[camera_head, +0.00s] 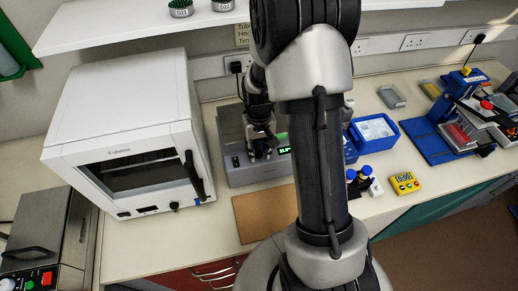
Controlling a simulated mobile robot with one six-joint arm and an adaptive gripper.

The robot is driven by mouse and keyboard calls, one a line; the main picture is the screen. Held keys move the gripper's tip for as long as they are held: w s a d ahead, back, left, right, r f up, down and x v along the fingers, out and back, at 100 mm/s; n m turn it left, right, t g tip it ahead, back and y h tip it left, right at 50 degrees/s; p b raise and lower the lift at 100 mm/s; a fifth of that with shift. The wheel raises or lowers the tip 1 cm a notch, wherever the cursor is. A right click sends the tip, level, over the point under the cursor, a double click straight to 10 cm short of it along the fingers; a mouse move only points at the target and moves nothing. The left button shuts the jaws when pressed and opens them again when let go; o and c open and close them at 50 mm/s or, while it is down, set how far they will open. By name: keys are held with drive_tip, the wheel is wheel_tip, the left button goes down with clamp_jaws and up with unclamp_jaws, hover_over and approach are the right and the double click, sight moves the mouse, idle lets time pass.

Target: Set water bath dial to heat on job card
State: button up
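A grey box-shaped bench unit (236,175), which looks like the water bath, stands right of the white oven. Its front has a small lit green display (284,150). My gripper (260,155) points down at the front of this unit, just left of the display. The fingertips are small and dark, and I cannot tell whether they touch the unit or hold anything. No dial shows; the gripper covers that part of the front. A tan card (243,34) on the wall bears partly hidden text, with "Tube" readable; it may be the job card.
The white oven (125,90) stands close on the left. A brown board (262,212) lies before the grey unit. A blue tub (385,143), dark bottles with blue caps (366,171) and a yellow timer (405,182) are on the right. My arm hides the middle.

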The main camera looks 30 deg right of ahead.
clamp_jaws()
drive_tip(key=shift+m, duration=0.4)
drive_tip(key=m, duration=0.3)
drive_tip(key=shift+w, duration=0.1)
drive_tip(key=shift+a+m+b, duration=0.1)
drive_tip(key=shift+m+b, duration=0.25)
drive_tip(key=shift+m, duration=1.65)
drive_tip(key=shift+o, duration=1.9)
unclamp_jaws()
